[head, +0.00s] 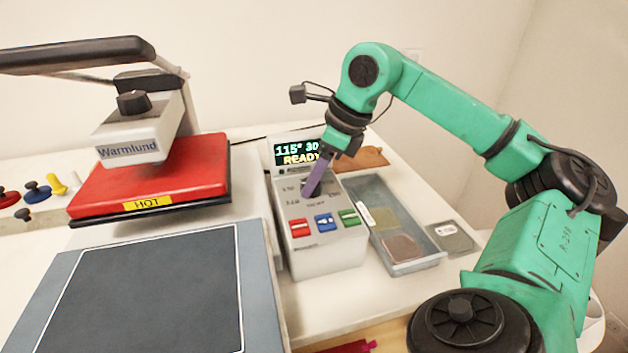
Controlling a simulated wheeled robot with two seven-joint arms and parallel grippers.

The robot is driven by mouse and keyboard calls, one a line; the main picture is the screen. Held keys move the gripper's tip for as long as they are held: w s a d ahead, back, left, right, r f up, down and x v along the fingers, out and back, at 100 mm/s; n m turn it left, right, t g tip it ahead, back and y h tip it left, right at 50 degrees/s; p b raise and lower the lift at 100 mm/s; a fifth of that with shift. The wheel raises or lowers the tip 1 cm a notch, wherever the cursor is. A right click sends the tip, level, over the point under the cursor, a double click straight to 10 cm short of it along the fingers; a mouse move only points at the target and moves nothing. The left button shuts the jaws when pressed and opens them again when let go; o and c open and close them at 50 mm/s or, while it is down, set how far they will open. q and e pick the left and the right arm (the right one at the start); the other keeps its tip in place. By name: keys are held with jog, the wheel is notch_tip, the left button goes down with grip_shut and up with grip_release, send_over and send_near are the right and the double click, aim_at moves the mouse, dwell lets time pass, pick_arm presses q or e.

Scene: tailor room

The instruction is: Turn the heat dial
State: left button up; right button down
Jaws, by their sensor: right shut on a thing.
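The control box (335,252) stands right of the heat press. Its screen (297,153) reads "115°", "30" with the rest cut off by my arm, and "READY". My right gripper (308,192) reaches down onto the box's sloped top, its purple fingers shut on the heat dial. The fingers hide the dial and its pointer; small printed numbers show around it. My left gripper is not in view.
Red, blue and green buttons (324,223) sit just below the dial. The heat press has a red platen (150,178) marked "HOT". A grey tray (420,262) with flat patches stands close on the box's right. Spools lie far left.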

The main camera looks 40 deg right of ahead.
jog(key=m+h, duration=0.1)
jog(key=m, duration=0.2)
jog(key=shift+m, duration=0.4)
jog(key=m, duration=0.1)
jog(key=m+h+p, duration=0.1)
jog(key=m+p, duration=0.1)
jog(key=shift+a+r+t+h, duration=0.15)
jog(key=shift+r+t+h, duration=0.15)
jog(key=shift+h, duration=0.1)
jog(key=m+p, duration=0.2)
jog(key=p, duration=0.1)
jog(key=m+h+p, duration=0.1)
jog(key=m+p, duration=0.2)
jog(key=p, duration=0.1)
jog(key=m+g+h+p, duration=0.1)
jog(key=m+p, duration=0.1)
jog(key=p, duration=0.1)
jog(key=shift+a+r+m+p, duration=0.1)
jog(key=shift+a+m+p, duration=0.2)
jog(key=shift+p, duration=0.1)
jog(key=shift+w+f+m+g+h+p, duration=0.1)
jog(key=shift+f+m+g+h+p, duration=0.2)
jog(key=shift+m+p, duration=0.4)
jog(key=shift+f+m+g+h, duration=0.1)
jog(key=shift+m+g+h, duration=0.3)
jog(key=shift+m, duration=0.6)
jog(key=shift+c, duration=1.8)
grip_release()
